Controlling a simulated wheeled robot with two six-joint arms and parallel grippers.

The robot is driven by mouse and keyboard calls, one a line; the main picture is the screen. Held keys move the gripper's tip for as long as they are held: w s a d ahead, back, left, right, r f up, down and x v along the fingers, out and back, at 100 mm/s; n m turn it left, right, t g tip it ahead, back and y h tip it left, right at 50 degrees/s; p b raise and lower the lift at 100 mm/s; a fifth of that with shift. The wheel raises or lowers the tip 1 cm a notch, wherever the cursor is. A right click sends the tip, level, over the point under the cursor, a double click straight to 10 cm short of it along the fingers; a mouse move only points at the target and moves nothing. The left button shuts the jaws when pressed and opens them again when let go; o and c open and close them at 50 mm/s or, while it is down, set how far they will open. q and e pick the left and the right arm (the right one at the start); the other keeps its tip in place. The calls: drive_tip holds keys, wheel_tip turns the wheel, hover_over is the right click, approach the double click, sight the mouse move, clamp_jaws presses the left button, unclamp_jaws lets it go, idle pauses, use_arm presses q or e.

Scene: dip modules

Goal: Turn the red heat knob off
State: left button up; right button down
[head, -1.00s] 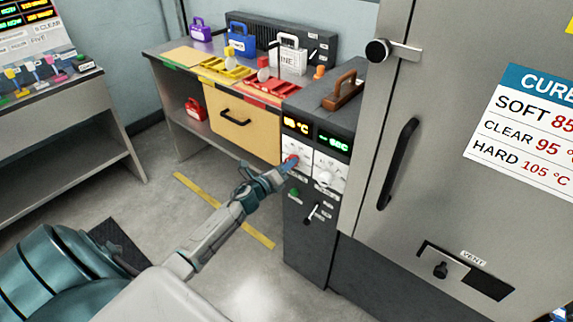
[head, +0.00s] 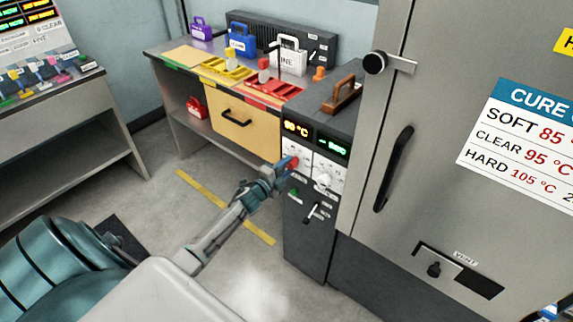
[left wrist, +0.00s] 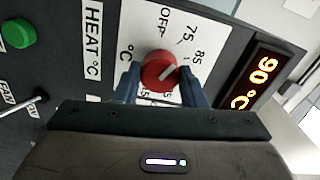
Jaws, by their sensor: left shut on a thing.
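The red heat knob (left wrist: 160,71) sits on a white dial plate marked OFF, 75 and 85, beside a "HEAT °C" label. It also shows at the panel in the head view (head: 293,162). Its white pointer line aims right and slightly up in the left wrist view, near the 85 mark and away from OFF. My left gripper (left wrist: 158,88) has a blue finger on each side of the knob and is shut on it. In the head view my left gripper (head: 286,168) reaches the panel from the left. My right gripper is not in view.
A white knob (head: 322,180) and a green display (head: 332,146) sit right of the red knob. The large grey cabinet door (head: 440,150) stands close on the right.

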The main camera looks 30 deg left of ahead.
use_arm(q)
drive_tip(key=shift+r+n+p, duration=0.1)
drive_tip(key=shift+n+p, duration=0.35)
drive_tip(key=shift+n, duration=0.45)
drive_tip(key=shift+n+p, duration=1.15)
drive_tip(key=shift+n, duration=1.45)
drive_tip(key=shift+f, duration=0.2)
drive_tip(key=o, duration=1)
drive_tip(key=shift+s, duration=0.15)
drive_tip(key=s+b, duration=0.2)
drive_tip(key=s, duration=0.8)
drive_tip(key=shift+s+a, duration=0.25)
drive_tip(key=shift+a, duration=0.15)
